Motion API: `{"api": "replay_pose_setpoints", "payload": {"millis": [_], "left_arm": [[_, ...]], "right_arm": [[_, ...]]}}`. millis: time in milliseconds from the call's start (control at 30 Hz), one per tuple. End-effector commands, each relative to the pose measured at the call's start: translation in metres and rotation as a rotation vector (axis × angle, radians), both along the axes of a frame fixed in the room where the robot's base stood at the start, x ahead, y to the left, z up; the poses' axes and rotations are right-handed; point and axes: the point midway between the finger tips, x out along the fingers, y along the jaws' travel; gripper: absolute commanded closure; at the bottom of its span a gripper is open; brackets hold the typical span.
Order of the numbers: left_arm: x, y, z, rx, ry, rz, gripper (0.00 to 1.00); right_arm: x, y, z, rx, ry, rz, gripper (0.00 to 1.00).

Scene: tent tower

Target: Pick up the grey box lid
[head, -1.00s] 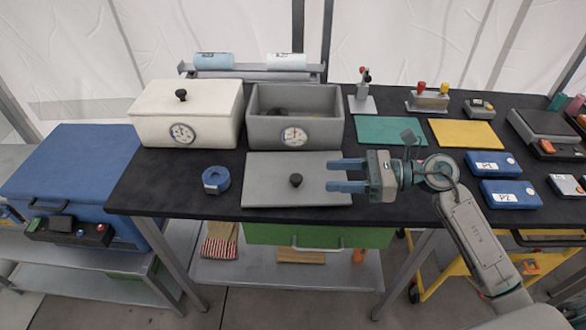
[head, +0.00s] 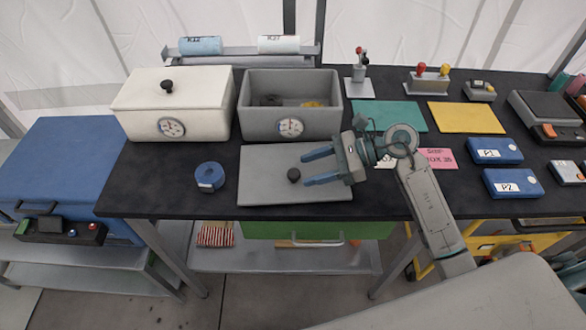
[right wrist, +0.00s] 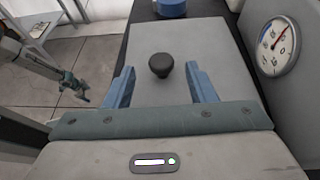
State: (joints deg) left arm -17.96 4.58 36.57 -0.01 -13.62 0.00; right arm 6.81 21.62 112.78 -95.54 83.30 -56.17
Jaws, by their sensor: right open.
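The grey box lid (head: 262,180) lies flat on the black table in front of the open grey box (head: 290,118). Its black knob (head: 293,175) stands up near its middle. My right gripper (head: 304,167) is open, its blue fingers over the lid's right half and pointing at the knob. In the right wrist view the knob (right wrist: 160,65) is ahead, centred between the open fingertips (right wrist: 160,82) and not gripped. My left gripper does not show clearly; an arm part at the left of the right wrist view may be mine.
A blue tape roll (head: 209,177) lies left of the lid. A white lidded box (head: 175,105) stands behind it. A pink card (head: 438,159), blue cases (head: 513,183) and teal (head: 400,115) and yellow (head: 465,117) mats lie to the right. The grey box holds small items.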

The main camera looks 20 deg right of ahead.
Motion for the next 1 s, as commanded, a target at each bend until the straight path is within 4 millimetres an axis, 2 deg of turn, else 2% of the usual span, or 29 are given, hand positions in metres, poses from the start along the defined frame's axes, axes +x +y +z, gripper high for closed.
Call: {"api": "replay_pose_setpoints", "payload": {"millis": [100,200,433,733,900,1000], "left_arm": [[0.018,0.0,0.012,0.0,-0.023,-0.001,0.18],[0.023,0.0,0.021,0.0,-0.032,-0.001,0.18],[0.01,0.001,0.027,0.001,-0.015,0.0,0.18],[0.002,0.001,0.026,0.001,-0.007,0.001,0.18],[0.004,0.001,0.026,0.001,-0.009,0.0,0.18],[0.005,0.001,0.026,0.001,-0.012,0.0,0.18]], "right_arm": [[0.003,0.011,0.0,0.006,0.004,-0.001,0.49],[0.006,0.022,-0.004,0.008,0.004,-0.001,0.49],[0.01,0.042,-0.016,0.005,0.002,0.0,0.49],[0.011,0.044,-0.02,0.001,0.001,0.0,0.49],[0.011,0.044,-0.019,0.002,0.0,0.0,0.83],[0.011,0.044,-0.019,0.002,0.0,0.0,0.99]]}}
